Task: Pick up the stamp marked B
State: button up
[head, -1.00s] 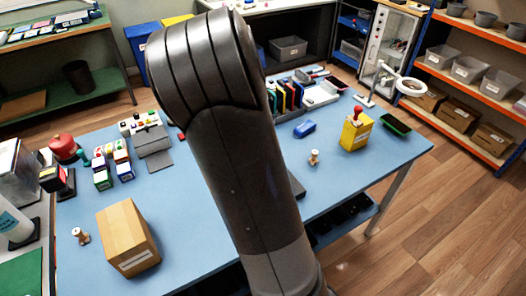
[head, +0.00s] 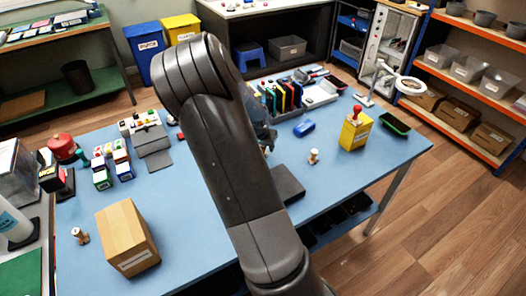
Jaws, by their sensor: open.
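A small stamp with a wooden handle (head: 313,156) stands upright on the blue table, right of my arm. Another small wooden-handled stamp (head: 80,236) is at the front left, beside a cardboard box. A red-handled stamp (head: 357,112) sits on top of the yellow box (head: 354,132). No letter can be read on any of the stamps, so I cannot tell which is B.
The cardboard box (head: 128,238) stands front left on the blue table (head: 195,200). A blue object (head: 304,128), a green tray (head: 395,123) and a row of coloured folders (head: 285,96) lie toward the back. A dark flat block (head: 287,183) is beside my arm. Small boxes stand left.

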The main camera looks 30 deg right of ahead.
jog(key=shift+x, duration=0.95)
jog(key=shift+r, duration=0.1)
grip_shut()
